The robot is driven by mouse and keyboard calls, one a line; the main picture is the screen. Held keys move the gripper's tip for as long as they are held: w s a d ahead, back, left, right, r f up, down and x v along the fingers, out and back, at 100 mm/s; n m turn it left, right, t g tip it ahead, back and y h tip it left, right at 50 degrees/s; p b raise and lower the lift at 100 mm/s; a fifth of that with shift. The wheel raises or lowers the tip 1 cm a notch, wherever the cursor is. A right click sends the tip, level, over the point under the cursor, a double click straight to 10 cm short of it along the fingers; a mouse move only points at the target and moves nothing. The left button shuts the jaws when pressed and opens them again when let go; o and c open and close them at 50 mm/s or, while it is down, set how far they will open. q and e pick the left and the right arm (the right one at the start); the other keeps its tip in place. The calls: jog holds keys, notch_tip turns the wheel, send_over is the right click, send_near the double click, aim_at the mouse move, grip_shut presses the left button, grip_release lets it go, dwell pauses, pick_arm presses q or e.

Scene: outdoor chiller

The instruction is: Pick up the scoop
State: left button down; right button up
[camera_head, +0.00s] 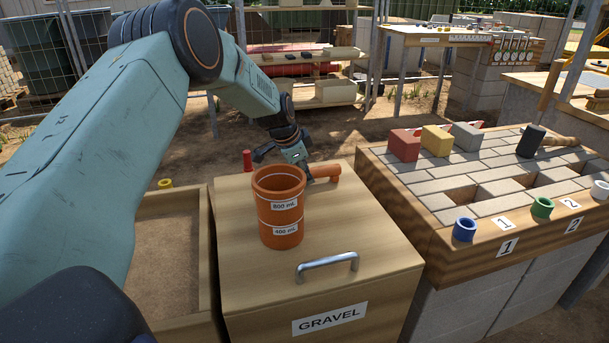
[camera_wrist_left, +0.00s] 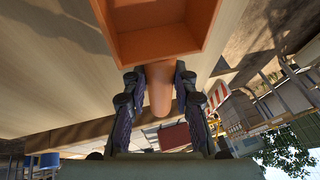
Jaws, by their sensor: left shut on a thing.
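The scoop (camera_head: 326,169) is orange; in the head view only part of it shows behind the measuring cup, over the far part of the gravel box lid. In the left wrist view its square-edged pan (camera_wrist_left: 160,42) and rounded handle (camera_wrist_left: 160,92) show. My left gripper (camera_head: 302,168) is shut on the scoop's handle, with one finger on each side of it in the left wrist view (camera_wrist_left: 160,82). Whether the scoop touches the lid I cannot tell. My right gripper is not in view.
The orange measuring cup (camera_head: 279,222) stands on the wooden gravel box (camera_head: 370,255), close in front of the gripper. The box has a metal handle (camera_head: 327,264). A paver table (camera_head: 440,215) with coloured blocks and a mallet (camera_head: 533,140) stands at right. An open bin (camera_head: 205,240) is at left.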

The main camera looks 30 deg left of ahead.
pick_arm(q)
notch_tip(320, 180, up, 28)
jog(key=p, duration=1)
jog(key=c, duration=1.6)
grip_release()
jog(key=shift+c, duration=0.2)
grip_shut()
